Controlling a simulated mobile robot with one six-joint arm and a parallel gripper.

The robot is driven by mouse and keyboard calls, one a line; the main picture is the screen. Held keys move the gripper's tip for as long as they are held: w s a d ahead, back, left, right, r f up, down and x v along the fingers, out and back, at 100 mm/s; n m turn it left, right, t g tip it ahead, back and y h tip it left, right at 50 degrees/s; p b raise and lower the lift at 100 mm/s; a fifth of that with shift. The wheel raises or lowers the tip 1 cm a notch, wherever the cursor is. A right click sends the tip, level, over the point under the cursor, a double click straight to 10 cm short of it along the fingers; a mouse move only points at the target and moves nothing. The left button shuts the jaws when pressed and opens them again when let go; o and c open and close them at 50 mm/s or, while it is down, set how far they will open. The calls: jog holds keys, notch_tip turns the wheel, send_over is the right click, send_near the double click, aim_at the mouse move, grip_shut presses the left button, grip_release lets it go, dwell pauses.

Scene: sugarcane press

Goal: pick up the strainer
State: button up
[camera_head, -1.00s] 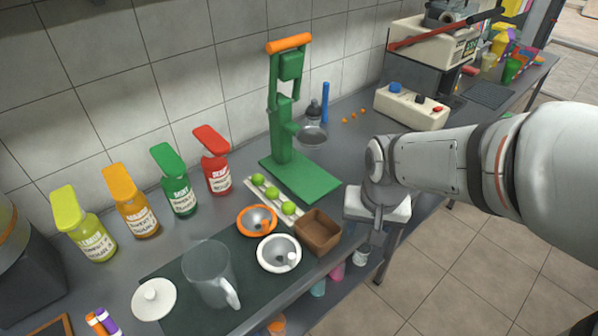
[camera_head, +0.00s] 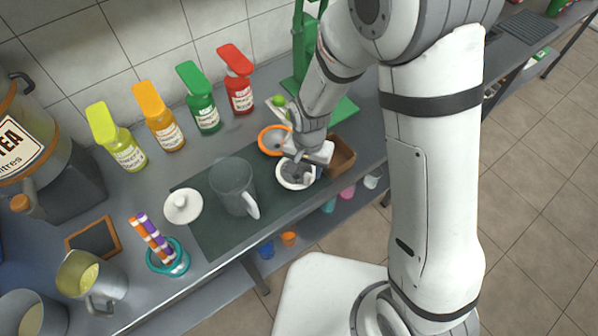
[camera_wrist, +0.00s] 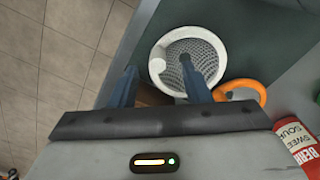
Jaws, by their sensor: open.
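The white-rimmed strainer (camera_head: 283,180) sits on the dark mat, partly hidden under my gripper in the head view. In the wrist view the strainer (camera_wrist: 195,46) shows its white rim, grey mesh and a small white knob on its left side. My gripper (camera_wrist: 158,65) is open, its two dark fingers apart. The right finger overlaps the mesh in the picture, and the left finger is outside the rim, with the knob between them. I cannot tell whether the fingers touch it. In the head view my gripper (camera_head: 302,162) is right over the strainer.
An orange-rimmed bowl (camera_head: 265,142) is just behind the strainer. A brown box (camera_head: 343,155) stands close on the right. A clear pitcher (camera_head: 232,185) is to the left, beside a white lid (camera_head: 182,206). Several bottles line the wall; the green press (camera_head: 342,108) is behind my arm.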

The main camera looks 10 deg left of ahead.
aim_at(308, 173)
jog(key=shift+d+f+p, duration=0.15)
jog(key=shift+f+p, duration=0.35)
jog(key=shift+f, duration=1.7)
grip_shut()
